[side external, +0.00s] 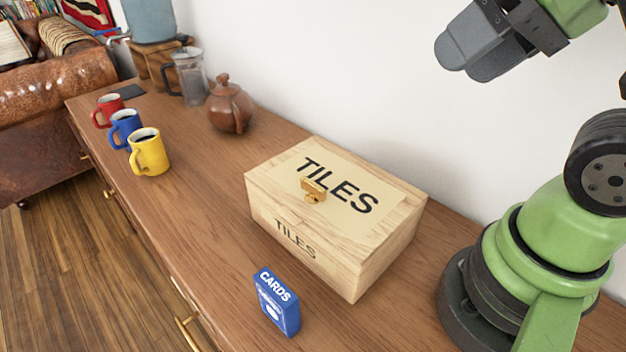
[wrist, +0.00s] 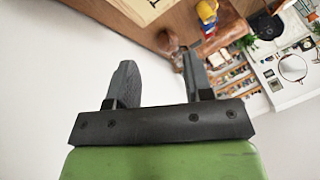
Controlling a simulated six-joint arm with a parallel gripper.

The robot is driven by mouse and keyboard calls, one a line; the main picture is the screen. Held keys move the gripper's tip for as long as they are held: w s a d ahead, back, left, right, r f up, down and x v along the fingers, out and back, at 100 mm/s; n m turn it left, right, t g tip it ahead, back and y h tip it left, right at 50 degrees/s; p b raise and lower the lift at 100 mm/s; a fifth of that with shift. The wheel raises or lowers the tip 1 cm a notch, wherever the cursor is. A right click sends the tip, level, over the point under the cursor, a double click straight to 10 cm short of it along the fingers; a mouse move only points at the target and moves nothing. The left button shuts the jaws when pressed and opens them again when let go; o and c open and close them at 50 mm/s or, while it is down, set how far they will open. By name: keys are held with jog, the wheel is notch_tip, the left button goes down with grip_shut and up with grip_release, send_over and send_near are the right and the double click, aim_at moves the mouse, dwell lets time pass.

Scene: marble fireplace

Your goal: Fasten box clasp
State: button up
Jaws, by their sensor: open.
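A pale wooden box (side external: 385,243) marked TILES stands on the wooden sideboard in the side external view. Its lid is down. A small brass clasp (side external: 313,190) sits at the lid's front edge; its upper plate lies flipped up over the lid, not down on the front face. My gripper (side external: 458,58) is open and empty, high up behind and to the right of the box, well apart from it. In the wrist view my gripper (wrist: 160,75) shows two spread fingers with nothing between them. Only a corner of the box (wrist: 146,10) shows there; the clasp is out of that view.
A blue card box (side external: 277,302) stands in front of the box, near the sideboard's front edge. A brown teapot (side external: 230,105), a glass jug (side external: 188,75) and yellow (side external: 149,152), blue (side external: 124,128) and red (side external: 107,109) mugs stand to the left. A white wall rises behind.

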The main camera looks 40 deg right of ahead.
jog(key=shift+o, duration=0.4)
jog(key=o, duration=0.4)
jog(key=shift+w, duration=0.1)
jog(key=shift+c, duration=0.2)
jog(key=shift+o, duration=0.4)
jog(key=shift+w+a+n+g, duration=0.1)
jog(key=shift+w+n+g, duration=0.2)
jog(key=shift+n, duration=0.3)
jog(key=n+g+h, duration=0.2)
jog(key=n+g, duration=0.5)
jog(key=n, duration=1.4)
send_over(313, 183)
notch_tip(313, 183, down, 10)
jog(key=shift+f, duration=0.1)
notch_tip(313, 183, down, 9)
